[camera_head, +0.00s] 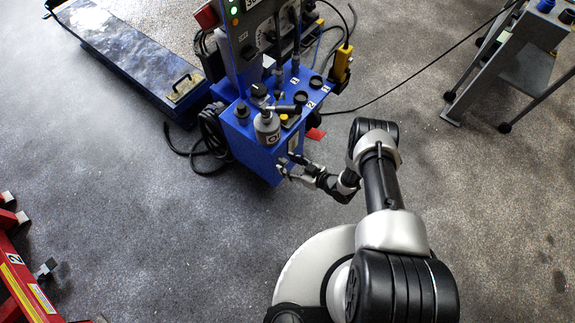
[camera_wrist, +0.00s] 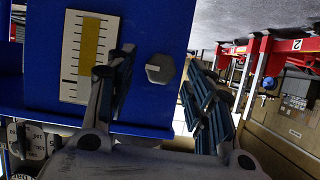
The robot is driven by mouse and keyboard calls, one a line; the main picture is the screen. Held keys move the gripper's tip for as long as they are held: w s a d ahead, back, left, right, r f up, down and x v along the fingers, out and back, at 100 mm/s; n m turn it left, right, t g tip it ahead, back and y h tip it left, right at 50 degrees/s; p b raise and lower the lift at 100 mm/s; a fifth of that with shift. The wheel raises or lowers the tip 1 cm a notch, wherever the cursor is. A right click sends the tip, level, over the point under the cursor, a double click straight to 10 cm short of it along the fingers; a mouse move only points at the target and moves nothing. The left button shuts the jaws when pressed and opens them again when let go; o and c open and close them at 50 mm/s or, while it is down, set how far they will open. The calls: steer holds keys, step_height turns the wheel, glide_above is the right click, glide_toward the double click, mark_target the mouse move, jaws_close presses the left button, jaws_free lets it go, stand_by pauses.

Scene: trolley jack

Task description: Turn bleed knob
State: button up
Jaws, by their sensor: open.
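A grey faceted knob (camera_wrist: 160,68) sticks out of a blue panel (camera_wrist: 150,110) in the wrist view, beside a pale scale plate with a yellow band (camera_wrist: 90,50). It is the only knob seen on this panel face, and no label on it is readable. My gripper (camera_wrist: 158,64) is open, with one finger on each side of the knob and gaps visible between. In the head view my gripper (camera_head: 290,168) is close to the front face of the blue cabinet (camera_head: 262,160). The knob cannot be made out clearly there.
A grey bottle (camera_head: 267,127) and several small black items stand on the cabinet top. Black cables (camera_head: 210,135) hang at its left. A red frame (camera_head: 25,280) is at far left, a grey stand (camera_head: 520,65) at upper right. Open floor lies between.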

steer(key=shift+w+a+f, duration=0.2)
steer(key=shift+w+a, duration=0.1)
steer(key=shift+a, duration=0.15)
steer(key=c, duration=1.1)
